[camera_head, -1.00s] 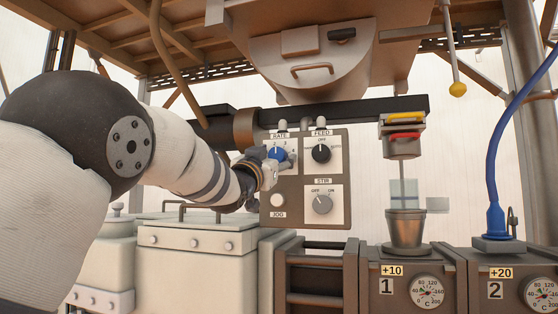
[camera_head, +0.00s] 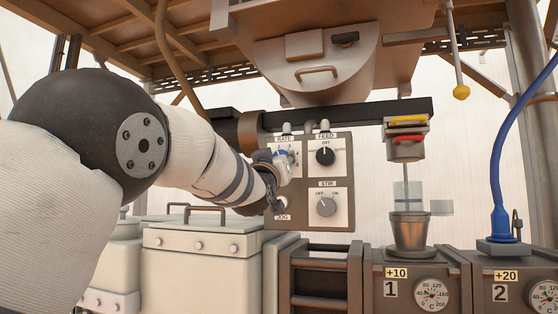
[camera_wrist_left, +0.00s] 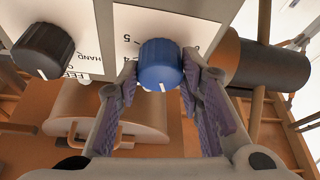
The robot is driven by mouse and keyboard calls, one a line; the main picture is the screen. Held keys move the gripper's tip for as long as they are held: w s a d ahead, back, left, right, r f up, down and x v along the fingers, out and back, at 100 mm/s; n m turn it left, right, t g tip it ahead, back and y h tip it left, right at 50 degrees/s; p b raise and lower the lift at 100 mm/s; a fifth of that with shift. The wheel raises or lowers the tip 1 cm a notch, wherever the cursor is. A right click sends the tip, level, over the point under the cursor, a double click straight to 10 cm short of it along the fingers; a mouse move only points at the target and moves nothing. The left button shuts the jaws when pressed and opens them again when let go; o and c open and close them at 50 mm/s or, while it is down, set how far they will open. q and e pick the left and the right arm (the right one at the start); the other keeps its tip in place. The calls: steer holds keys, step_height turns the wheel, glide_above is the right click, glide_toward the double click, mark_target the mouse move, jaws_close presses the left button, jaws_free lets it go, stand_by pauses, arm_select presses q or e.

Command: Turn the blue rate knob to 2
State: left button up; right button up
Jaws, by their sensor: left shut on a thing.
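The blue rate knob (camera_wrist_left: 158,66) sits between my left gripper's fingers (camera_wrist_left: 160,80) in the left wrist view, and the gripper is shut on it. That view is upside down relative to the panel. The knob's white mark is at its lower edge there, away from the visible 4 and 5 on the dial plate (camera_wrist_left: 150,22). The number it points at is hidden or not readable. In the head view my left gripper (camera_head: 281,166) covers most of the knob, and only a little blue (camera_head: 280,153) shows below the RATE label. My right gripper is not in view.
The black FEED knob (camera_head: 325,156) is right beside the rate knob and points at OFF. A hopper (camera_head: 315,75) hangs above. A metal cup (camera_head: 410,235) stands at right on heater 1.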

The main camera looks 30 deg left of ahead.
arm_select(q)
steer(key=o, duration=1.2)
steer(key=shift+w+f, duration=0.1)
steer(key=shift+w, duration=0.1)
steer(key=shift+c, duration=0.2)
steer(key=shift+s, duration=0.1)
steer(key=v, duration=0.7)
steer(key=shift+s, duration=0.2)
steer(key=shift+f, duration=0.1)
